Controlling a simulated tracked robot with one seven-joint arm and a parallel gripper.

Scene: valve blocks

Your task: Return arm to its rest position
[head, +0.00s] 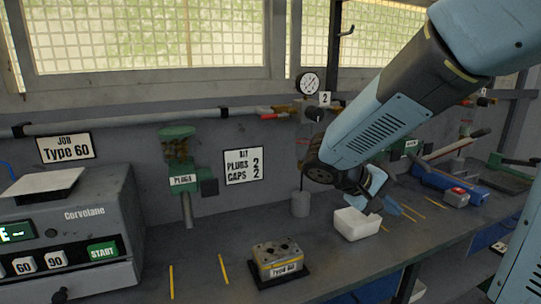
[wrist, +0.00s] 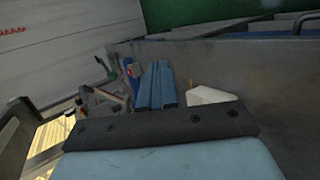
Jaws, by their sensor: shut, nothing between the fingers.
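My gripper (wrist: 156,72) shows in the wrist view as two blue fingers side by side, shut with nothing between them. In the head view my arm reaches in from the upper right and my gripper (head: 402,210) is at its lower end, above the bench behind and right of a white box (head: 357,224). From this view I cannot tell its exact height. A metal valve block (head: 278,261) labelled Type 60 sits on a dark base at the bench front, apart from my gripper.
A green PLUGS dispenser (head: 180,160) and a grey cylinder (head: 300,203) stand towards the wall. A blue tool with a red part (head: 455,197) lies at right. Bare bench lies left of the block.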

